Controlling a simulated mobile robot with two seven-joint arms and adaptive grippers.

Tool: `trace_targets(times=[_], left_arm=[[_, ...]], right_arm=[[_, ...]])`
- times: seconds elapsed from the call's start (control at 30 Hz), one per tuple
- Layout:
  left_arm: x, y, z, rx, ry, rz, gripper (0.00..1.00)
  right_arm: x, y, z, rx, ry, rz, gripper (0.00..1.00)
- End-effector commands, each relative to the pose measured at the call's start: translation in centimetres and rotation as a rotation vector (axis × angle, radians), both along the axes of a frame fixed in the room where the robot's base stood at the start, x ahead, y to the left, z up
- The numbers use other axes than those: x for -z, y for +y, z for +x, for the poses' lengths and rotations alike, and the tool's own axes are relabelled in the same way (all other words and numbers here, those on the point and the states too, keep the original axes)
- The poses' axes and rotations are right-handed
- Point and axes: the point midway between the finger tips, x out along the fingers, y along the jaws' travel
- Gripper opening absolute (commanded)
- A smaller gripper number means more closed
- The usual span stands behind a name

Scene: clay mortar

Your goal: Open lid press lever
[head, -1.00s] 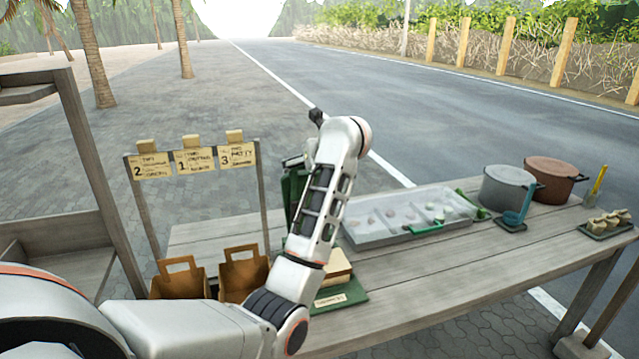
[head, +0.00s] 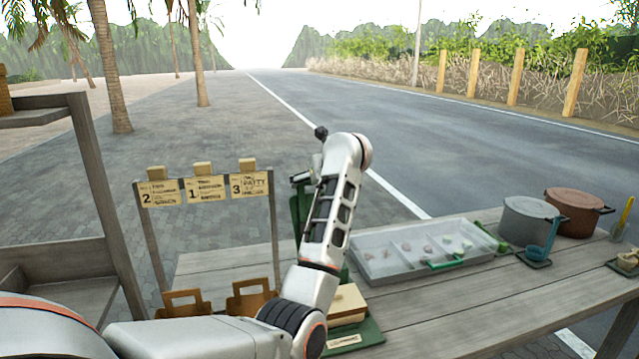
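A green press (head: 299,212) stands on the table, mostly hidden behind my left arm. Its green base (head: 362,336) carries a label and a pale wooden block (head: 346,304). A black ball knob (head: 321,132), apparently the lever's end, shows above the press just left of my wrist. My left arm rises from the lower left and bends over at the top beside the knob. A small grey and dark part of what looks like my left gripper (head: 302,177) shows at the top of the press; its fingers are mostly hidden, and contact with the lever cannot be made out. My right gripper is out of view.
To the right are a clear-lidded tray (head: 378,268), a grey pot (head: 528,222) and a brown pot (head: 572,212). The front right tabletop is clear.

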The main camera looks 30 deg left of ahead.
Motion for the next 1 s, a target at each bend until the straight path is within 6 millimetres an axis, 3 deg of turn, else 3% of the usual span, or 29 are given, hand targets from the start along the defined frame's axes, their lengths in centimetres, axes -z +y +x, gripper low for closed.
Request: trace_targets(times=[0.07,0.1,0.13,0.47,1.0], left_arm=[[-0.8,0.1,0.0,0.000,-0.010,0.011,0.52],[-0.8,0.1,0.0,0.000,-0.010,0.012,0.93],[-0.8,0.1,0.0,0.000,-0.010,0.011,1.00],[-0.6,-0.2,-0.2,0.001,-0.006,0.006,1.00],[-4.5,-4.6,-3.9,0.002,-0.008,0.008,1.00]], right_arm=[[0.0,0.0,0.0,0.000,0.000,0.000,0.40],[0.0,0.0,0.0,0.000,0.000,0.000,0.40],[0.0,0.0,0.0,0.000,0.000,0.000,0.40],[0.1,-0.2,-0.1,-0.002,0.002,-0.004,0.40],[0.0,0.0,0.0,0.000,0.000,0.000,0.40]])
